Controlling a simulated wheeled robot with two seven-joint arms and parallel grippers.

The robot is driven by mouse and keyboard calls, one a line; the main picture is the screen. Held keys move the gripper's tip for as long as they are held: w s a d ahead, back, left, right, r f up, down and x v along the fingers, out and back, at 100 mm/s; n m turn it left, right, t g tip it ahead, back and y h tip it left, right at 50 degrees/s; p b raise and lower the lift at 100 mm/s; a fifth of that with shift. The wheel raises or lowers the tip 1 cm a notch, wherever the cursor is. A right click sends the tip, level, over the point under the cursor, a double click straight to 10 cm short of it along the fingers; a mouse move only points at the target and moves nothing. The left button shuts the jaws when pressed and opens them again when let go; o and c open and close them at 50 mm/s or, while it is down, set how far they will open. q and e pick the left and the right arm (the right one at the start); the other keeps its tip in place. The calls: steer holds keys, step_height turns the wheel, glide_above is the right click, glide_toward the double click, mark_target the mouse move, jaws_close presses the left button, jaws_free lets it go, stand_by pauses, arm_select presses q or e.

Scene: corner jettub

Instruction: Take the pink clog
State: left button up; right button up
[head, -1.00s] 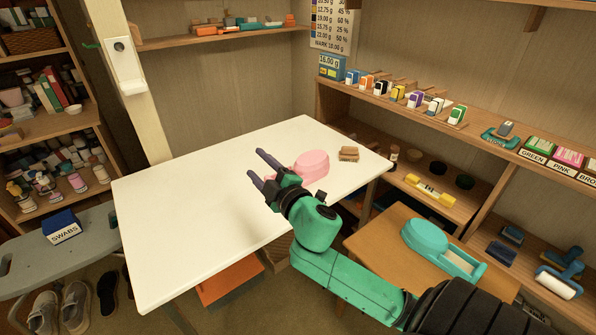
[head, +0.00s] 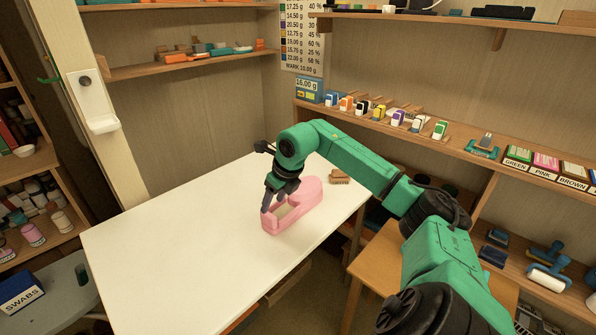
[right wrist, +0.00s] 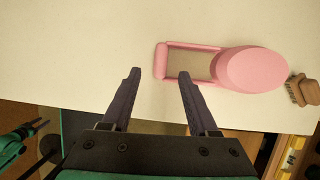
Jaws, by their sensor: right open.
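The pink clog (head: 311,188) lies on the white table (head: 180,235), its rounded closed part toward the back right and its open end toward the front. In the right wrist view the clog (right wrist: 250,70) is right of centre, its open end nearest the fingers. My right gripper (head: 271,199) points down at the clog's open end, open and empty. In the right wrist view one finger overlaps the open part in the picture and the other is left of the clog; contact cannot be told. What seems to be my left gripper (right wrist: 40,126) shows small at the lower left.
A small brown brush-like block (head: 339,177) lies just behind the clog, to the right. The rest of the white tabletop is bare. A lower wooden table (head: 376,262) stands to the right, and shelves with small goods line the back wall.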

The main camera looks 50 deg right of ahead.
mark_target(268, 214)
steer(key=p+x, duration=0.1)
steer(key=x, duration=0.6)
steer(key=shift+w+d+f, duration=0.15)
steer(key=shift+w+f, duration=0.05)
steer(key=shift+r, duration=0.1)
jaws_close()
